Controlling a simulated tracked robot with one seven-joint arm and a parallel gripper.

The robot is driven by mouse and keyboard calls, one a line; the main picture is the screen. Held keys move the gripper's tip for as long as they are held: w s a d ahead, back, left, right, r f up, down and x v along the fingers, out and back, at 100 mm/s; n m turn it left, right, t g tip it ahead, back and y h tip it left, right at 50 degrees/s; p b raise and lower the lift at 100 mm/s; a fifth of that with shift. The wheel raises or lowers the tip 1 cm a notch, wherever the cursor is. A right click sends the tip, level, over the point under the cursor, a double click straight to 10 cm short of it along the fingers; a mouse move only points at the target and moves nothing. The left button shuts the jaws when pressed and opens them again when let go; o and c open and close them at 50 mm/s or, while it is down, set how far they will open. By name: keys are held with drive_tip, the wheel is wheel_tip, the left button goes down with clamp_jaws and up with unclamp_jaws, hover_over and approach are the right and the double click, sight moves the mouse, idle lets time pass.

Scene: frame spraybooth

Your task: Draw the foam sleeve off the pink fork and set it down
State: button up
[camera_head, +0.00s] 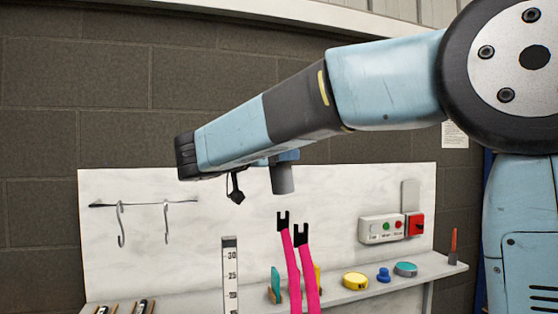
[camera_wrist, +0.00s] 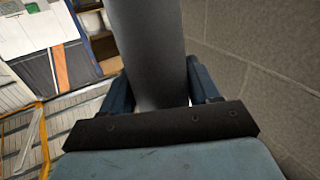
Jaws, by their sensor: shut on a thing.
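The foam sleeve (camera_head: 283,180) is a dark grey tube. My gripper (camera_head: 284,157) is shut on it and holds it in the air, hanging upright below the jaws. In the wrist view the sleeve (camera_wrist: 147,45) stands between the two blue fingers of my gripper (camera_wrist: 157,88). The pink fork (camera_head: 291,262) has two bright pink arms with black notched tips, standing upright below the sleeve. In the head view a small gap shows between the sleeve's lower end and the fork tips. The fork's lower end is cut off by the frame.
A pale shelf (camera_head: 440,270) carries a yellow disc (camera_head: 355,281), a blue knob (camera_head: 383,275) and a teal disc (camera_head: 405,269). A numbered ruler (camera_head: 230,275) stands left of the fork. Hooks (camera_head: 121,225) hang from a rail, and a switch box (camera_head: 381,229) sits on the white backboard.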

drive_tip(key=shift+s, duration=0.1)
drive_tip(key=s+d, duration=0.2)
drive_tip(key=s, duration=0.5)
drive_tip(key=shift+s, duration=0.25)
idle(1.0)
drive_tip(key=shift+d, duration=0.1)
idle(0.4)
